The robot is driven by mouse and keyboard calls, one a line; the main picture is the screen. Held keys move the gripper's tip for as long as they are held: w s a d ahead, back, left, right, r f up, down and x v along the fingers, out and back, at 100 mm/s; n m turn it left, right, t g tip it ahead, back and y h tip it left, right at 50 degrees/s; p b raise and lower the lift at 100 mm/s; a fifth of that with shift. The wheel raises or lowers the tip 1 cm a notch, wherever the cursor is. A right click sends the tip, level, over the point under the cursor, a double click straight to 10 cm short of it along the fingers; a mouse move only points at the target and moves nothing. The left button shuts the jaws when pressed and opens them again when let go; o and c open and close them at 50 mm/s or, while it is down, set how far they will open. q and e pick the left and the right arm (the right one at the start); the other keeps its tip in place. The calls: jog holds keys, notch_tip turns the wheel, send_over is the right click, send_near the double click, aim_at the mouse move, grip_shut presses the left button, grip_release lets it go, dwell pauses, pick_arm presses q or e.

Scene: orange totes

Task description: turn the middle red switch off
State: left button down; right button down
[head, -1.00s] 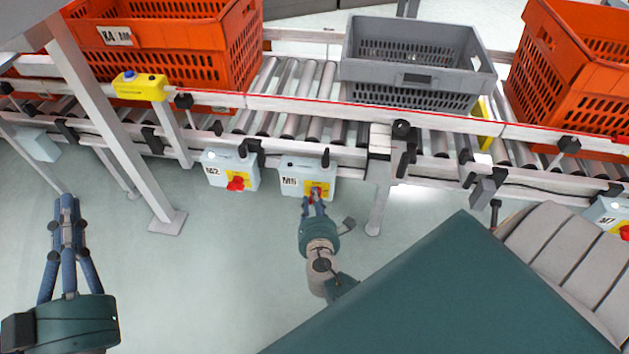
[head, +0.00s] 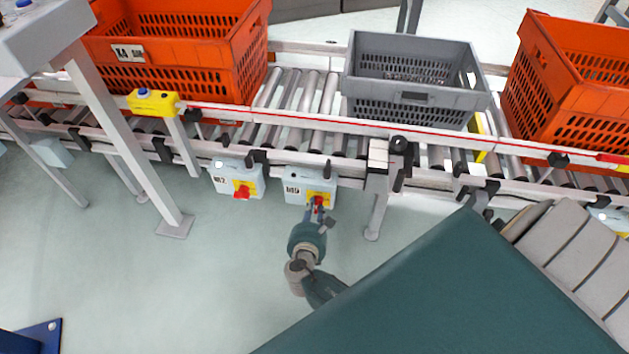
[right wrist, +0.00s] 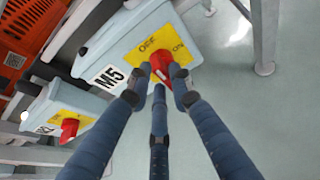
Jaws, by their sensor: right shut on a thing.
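The middle switch box (head: 296,186), labelled M5, hangs under the conveyor's front rail. It also shows in the right wrist view (right wrist: 90,62). Its red switch (right wrist: 161,66) sits on a yellow plate (right wrist: 140,52) with OFF and ON markings. My right gripper (right wrist: 165,85) is shut on this red switch, its fingers at both sides of the handle. In the head view, my right gripper (head: 316,211) reaches up to the box from below. The handle is partly covered by the fingers, and its exact setting is hard to tell. My left gripper is out of view.
A similar box (head: 229,172) with a red switch hangs just left, close by. A support leg (head: 378,215) stands right of the middle box. The roller conveyor (head: 310,100) carries orange totes (head: 185,60) and a grey tote (head: 415,105). The floor below is clear.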

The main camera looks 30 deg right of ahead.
jog(key=shift+f+n+g+p, duration=0.15)
jog(key=shift+n+g+p, duration=0.15)
jog(key=shift+n+p, duration=0.15)
jog(key=shift+s+d+h, duration=0.1)
jog(key=shift+d+h, duration=0.05)
jog(key=shift+h, duration=0.15)
jog(key=c, duration=1.7)
grip_release()
jog(key=shift+f, duration=0.1)
jog(key=shift+o, duration=0.2)
jog(key=shift+d, duration=0.1)
jog(key=v, duration=1.2)
